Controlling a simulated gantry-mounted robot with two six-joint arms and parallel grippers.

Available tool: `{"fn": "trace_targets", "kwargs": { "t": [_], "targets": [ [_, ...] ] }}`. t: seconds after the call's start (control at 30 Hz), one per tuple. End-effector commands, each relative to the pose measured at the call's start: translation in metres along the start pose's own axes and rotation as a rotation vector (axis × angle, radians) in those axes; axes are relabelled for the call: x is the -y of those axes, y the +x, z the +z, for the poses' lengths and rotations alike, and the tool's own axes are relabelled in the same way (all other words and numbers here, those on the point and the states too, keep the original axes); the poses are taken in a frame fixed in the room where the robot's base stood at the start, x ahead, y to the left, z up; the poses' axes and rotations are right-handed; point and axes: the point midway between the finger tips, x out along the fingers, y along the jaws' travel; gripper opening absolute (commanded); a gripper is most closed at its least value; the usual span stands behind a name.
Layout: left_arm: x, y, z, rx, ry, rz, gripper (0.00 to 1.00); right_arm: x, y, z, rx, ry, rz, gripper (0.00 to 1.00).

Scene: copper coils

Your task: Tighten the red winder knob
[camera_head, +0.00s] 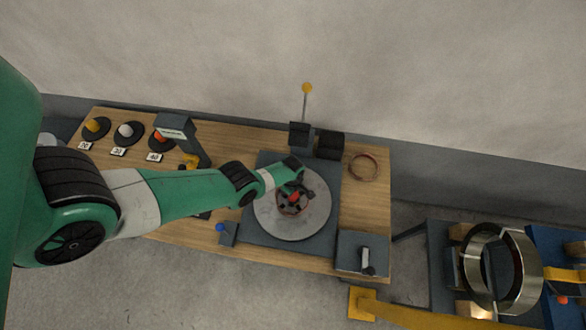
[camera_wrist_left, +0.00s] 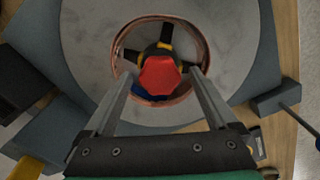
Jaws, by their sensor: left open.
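The red winder knob (camera_wrist_left: 160,76) stands at the centre of the winder in the left wrist view; in the head view it shows as a small red spot (camera_head: 294,196). A copper coil (camera_wrist_left: 206,52) rings the hub around it, on a round grey plate (camera_head: 319,217). My left gripper (camera_wrist_left: 158,78) is open, its two fingers reaching down on either side of the knob, with a gap visible between each finger and the knob. Whether the fingertips are level with the knob is hard to tell. My right gripper is not in view.
The plate sits on a dark base (camera_head: 262,239) on a wooden table (camera_head: 377,204). A loose copper ring (camera_head: 363,167) lies at the back right. A crank box (camera_head: 361,252) stands at the front right, a blue-knobbed lever (camera_head: 222,229) at the front left. Yellow, white and orange spools (camera_head: 125,131) stand at left.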

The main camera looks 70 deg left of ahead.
Motion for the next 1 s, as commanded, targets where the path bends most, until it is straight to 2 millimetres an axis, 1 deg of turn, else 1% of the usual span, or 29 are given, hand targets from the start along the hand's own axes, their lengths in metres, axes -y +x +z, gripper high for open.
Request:
{"fn": "trace_targets", "kwargs": {
  "t": [0.1, 0.17, 0.3, 0.47, 0.5, 0.57, 0.6, 0.83, 1.0],
  "targets": [
    [-0.0001, -0.0009, 0.0001, 0.000, 0.000, 0.000, 0.92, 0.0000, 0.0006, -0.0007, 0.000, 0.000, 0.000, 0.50],
    [-0.0001, -0.0009, 0.0001, 0.000, 0.000, 0.000, 0.81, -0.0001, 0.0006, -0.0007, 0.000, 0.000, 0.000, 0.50],
    [-0.0002, -0.0009, 0.0001, 0.000, 0.000, 0.000, 0.56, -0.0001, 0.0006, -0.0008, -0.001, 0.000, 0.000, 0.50],
    [-0.0001, -0.0008, 0.0001, 0.000, 0.000, 0.000, 0.27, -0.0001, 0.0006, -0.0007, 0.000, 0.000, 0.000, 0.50],
    [-0.0001, -0.0008, 0.0001, 0.000, 0.000, 0.000, 0.20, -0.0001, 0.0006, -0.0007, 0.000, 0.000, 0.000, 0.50],
    [-0.0001, -0.0008, 0.0001, 0.000, 0.000, 0.000, 0.09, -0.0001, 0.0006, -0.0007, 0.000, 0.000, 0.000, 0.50],
    [-0.0001, -0.0008, 0.0001, 0.000, 0.000, 0.000, 0.06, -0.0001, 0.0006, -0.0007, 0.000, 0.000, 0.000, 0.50],
    [0.0000, -0.0008, 0.0001, 0.000, 0.019, 0.000, 0.06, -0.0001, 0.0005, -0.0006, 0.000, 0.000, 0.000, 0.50],
    [0.0001, -0.0007, 0.0001, 0.000, 0.079, 0.000, 0.06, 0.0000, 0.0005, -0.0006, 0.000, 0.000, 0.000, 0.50]
  ]
}}
